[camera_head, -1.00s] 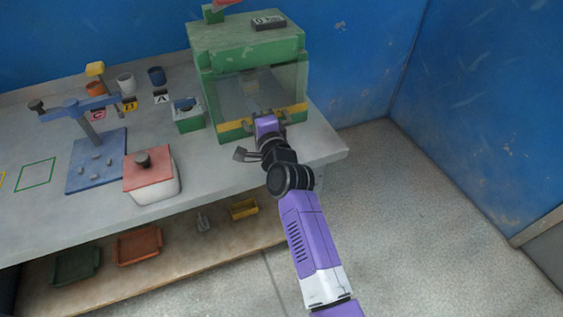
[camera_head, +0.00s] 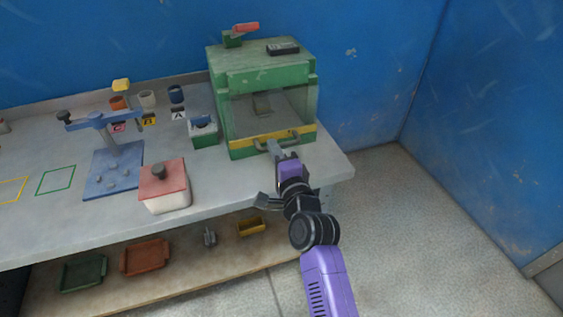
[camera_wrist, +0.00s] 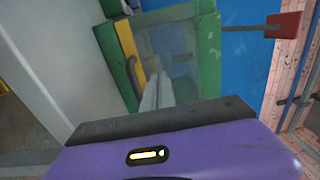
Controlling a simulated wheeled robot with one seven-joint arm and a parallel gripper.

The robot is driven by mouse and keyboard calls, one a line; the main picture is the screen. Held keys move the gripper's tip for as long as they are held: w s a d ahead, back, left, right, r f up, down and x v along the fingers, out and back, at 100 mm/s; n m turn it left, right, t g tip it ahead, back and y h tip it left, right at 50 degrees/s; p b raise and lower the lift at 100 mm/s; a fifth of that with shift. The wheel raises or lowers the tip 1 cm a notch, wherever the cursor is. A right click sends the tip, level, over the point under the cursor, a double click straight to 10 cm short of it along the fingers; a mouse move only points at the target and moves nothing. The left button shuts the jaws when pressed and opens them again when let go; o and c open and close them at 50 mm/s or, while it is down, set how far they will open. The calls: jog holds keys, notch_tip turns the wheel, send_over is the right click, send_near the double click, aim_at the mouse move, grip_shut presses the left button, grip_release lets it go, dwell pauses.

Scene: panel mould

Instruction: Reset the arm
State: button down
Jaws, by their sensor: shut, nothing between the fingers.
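My gripper (camera_head: 272,146) is at the front of the green box (camera_head: 262,72), close to the yellow bar and its dark handle (camera_head: 291,135). Its pale fingers are together with nothing between them. Whether the fingertips touch the bar cannot be told. The clear front panel of the box is down, and a small grey item (camera_head: 262,104) shows behind it. My purple arm reaches up from the lower right.
A white container with a red lid (camera_head: 164,178), a blue press stand (camera_head: 113,170) and a small green bin (camera_head: 205,133) stand left on the bench. Several cups are behind. Trays lie on the lower shelf (camera_head: 190,275). Open floor (camera_head: 430,220) lies to the right.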

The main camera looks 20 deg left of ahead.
jog(key=v, duration=0.5)
jog(key=shift+s+d, duration=0.1)
notch_tip(320, 180, up, 4)
jog(key=d+n+t, duration=0.2)
jog(key=n, duration=0.1)
jog(key=s+d+f+n+t+h, duration=0.1)
jog(key=s+d+f+n+h, duration=0.2)
jog(key=s+d, duration=0.65)
jog(key=s+d+f+n+t+h, duration=0.15)
jog(key=s+d+n, duration=0.25)
jog(key=s+d, duration=0.55)
jog(key=s+d+g+h, duration=0.1)
jog(key=s+d, duration=0.3)
jog(key=s, duration=0.4)
jog(key=s+d+f+g+h, duration=0.1)
jog(key=s+d, duration=0.3)
jog(key=s, duration=0.5)
jog(key=s+d+f+n+g+h, duration=0.1)
jog(key=s+d+g+h, duration=0.1)
jog(key=s, duration=0.7)
jog(key=shift+d+g+h, duration=0.35)
jog(key=shift+d+h, duration=0.4)
jog(key=shift+d, duration=0.3)
